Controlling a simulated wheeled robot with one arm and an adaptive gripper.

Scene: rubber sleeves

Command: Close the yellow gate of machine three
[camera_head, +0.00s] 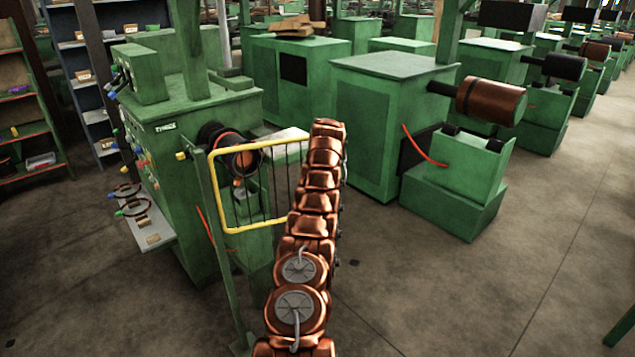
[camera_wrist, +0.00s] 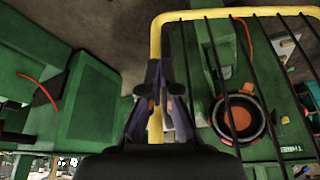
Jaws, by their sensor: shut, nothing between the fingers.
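The yellow gate (camera_head: 252,147), a yellow tube frame with dark upright bars, is joined on its left to a green post (camera_head: 212,240) beside the green machine (camera_head: 185,130) with a white label. Its right end is hidden behind my copper-coloured arm in the head view. In the wrist view the gate frame (camera_wrist: 155,38) runs behind my gripper (camera_wrist: 166,72), with the bars to the right. My gripper is shut and empty, its fingertips over the frame's edge. I cannot tell whether they touch it. The head view does not show the fingers clearly.
A dark roller with an orange ring (camera_head: 240,160) lies behind the gate, also in the wrist view (camera_wrist: 238,117). A green machine with a copper roller (camera_head: 492,102) stands at right. A shelf rack (camera_head: 25,100) stands at far left. The floor (camera_head: 420,285) at front right is clear.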

